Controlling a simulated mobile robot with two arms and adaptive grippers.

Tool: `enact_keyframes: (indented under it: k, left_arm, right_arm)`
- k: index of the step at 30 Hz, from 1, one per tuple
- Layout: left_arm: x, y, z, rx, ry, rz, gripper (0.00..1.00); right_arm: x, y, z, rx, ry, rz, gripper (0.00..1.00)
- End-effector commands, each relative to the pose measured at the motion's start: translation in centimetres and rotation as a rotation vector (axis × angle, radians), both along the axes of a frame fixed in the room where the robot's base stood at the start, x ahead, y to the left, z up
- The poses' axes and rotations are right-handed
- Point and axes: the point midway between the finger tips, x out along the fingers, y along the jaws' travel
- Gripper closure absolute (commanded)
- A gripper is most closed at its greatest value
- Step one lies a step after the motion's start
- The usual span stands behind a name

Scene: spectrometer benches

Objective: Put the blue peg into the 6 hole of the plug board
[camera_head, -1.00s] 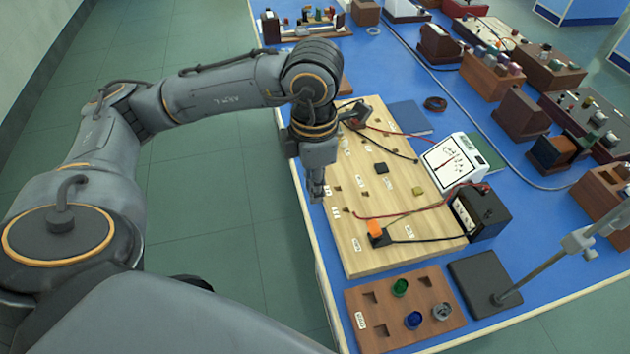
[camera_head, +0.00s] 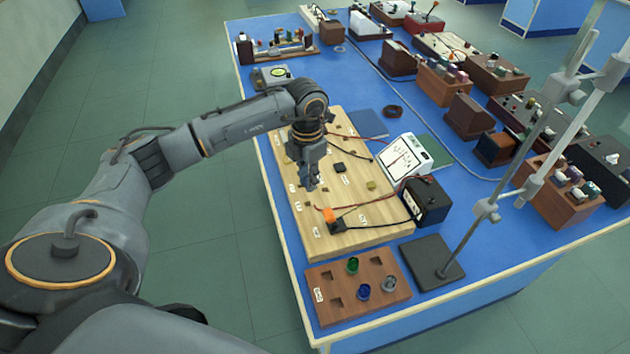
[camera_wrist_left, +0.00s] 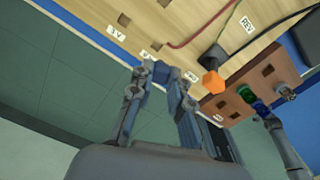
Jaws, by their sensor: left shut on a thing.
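The pale wooden plug board (camera_head: 378,240) lies on the blue bench, with dark holes and white labels; I cannot read a 6. My left gripper (camera_head: 313,184) points down over the board's left part. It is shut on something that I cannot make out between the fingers. It also shows in the left wrist view (camera_wrist_left: 154,74), near the board's labelled edge. A blue round piece (camera_head: 363,291) sits in the brown rack (camera_head: 340,313) in front of the board; I cannot tell whether it is the blue peg. My right gripper is not in view.
An orange plug (camera_head: 328,215), a black block (camera_head: 340,167) and an olive block (camera_head: 371,186) sit on the board. Wires run to a black box (camera_head: 428,200) and a white meter (camera_head: 408,154). A stand (camera_head: 433,262) rises at the right.

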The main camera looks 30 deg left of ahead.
Motion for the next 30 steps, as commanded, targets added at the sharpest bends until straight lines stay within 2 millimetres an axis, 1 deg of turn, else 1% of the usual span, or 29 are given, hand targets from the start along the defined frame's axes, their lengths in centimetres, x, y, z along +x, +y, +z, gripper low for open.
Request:
enact_keyframes:
  k: [3,9,12,17,24,30]
  left_arm:
    - [0.3,0.7,-0.6,-0.001,0.0,0.014,1.0]
    - [0.3,0.7,-1.2,-0.001,-0.001,0.014,1.0]
    - [0.3,0.6,-1.7,-0.001,-0.001,0.014,1.0]
    - [0.3,0.6,-2.6,-0.002,0.0,0.014,1.0]
    - [0.3,0.6,-4.1,-0.001,-0.001,0.014,1.0]
    - [0.3,0.6,-5.3,-0.001,-0.001,0.014,1.0]
  right_arm:
    - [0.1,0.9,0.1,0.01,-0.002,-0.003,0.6]
    - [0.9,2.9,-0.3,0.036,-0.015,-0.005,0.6]
    - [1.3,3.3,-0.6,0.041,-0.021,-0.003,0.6]
    - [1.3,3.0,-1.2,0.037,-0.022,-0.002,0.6]
    - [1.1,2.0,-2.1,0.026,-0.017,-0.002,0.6]
    - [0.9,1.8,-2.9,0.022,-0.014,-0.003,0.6]
